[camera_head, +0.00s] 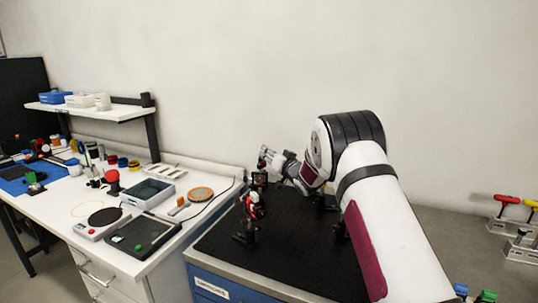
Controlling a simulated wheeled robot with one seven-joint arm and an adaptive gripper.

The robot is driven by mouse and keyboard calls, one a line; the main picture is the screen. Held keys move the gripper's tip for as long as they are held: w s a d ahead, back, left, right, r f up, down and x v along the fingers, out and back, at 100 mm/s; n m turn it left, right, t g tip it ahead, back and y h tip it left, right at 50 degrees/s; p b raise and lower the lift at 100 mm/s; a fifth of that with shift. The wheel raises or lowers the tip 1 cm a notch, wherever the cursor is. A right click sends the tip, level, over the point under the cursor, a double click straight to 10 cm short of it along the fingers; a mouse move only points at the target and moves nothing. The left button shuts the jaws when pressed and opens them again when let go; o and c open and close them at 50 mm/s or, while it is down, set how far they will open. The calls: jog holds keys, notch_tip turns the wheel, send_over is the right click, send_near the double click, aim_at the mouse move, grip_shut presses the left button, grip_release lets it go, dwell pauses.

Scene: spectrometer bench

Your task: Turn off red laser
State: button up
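The black breadboard (315,258) lies on top of a grey and blue cabinet. A small red and white part on a dark post mount (252,207) stands near its left side; I cannot tell for sure whether this is the red laser. No beam or switch can be made out. My arm reaches in from the right over the board. My gripper (268,158) is at the back left of the board, above and slightly behind the mounts. It is small and partly merged with the things near it, so its fingers cannot be read.
The white bench at left holds a grey tray (130,197), a black device with a green button (145,237), an orange disc (201,194) and a red-topped item (112,178). A shelf (118,112) stands behind.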

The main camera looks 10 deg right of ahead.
jog(key=shift+w+a, duration=0.2)
jog(key=shift+w, duration=0.35)
grip_shut()
jog(key=n+g+b, duration=0.1)
jog(key=a+n+b, duration=0.1)
jog(key=n, duration=0.1)
jog(key=shift+w+a+r+g+h, duration=0.15)
jog(key=shift+r+g+h, duration=0.25)
jog(key=shift+w+a+n+g+h+b, duration=0.1)
jog(key=shift+a+n+g+h+b, duration=0.2)
jog(key=shift+n, duration=0.3)
jog(key=shift+a+n+g+h+b, duration=0.2)
jog(key=shift+n+b, duration=0.2)
jog(key=shift+n, duration=0.2)
